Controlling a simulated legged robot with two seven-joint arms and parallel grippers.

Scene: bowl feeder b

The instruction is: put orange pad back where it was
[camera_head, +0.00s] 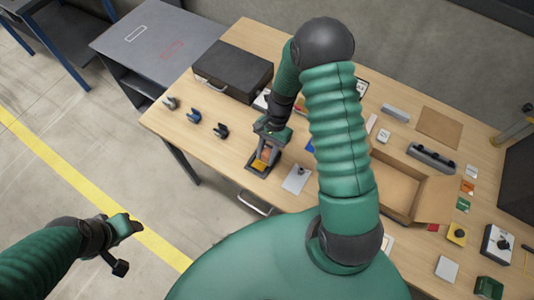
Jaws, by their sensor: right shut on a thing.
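My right gripper (268,146) reaches down over the front middle of the wooden table. It is shut on an orange pad (261,161), which shows just below the fingers. The pad is at a small dark frame (251,168); I cannot tell whether it touches the frame. The fingers partly hide the pad. My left gripper (128,227) is out over the floor, away from the table, and its fingers are too small to read.
A white plate (297,178) is just right of the frame. An open cardboard box (397,187) and small coloured pads (467,187) are further right. My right arm hides the table's middle.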

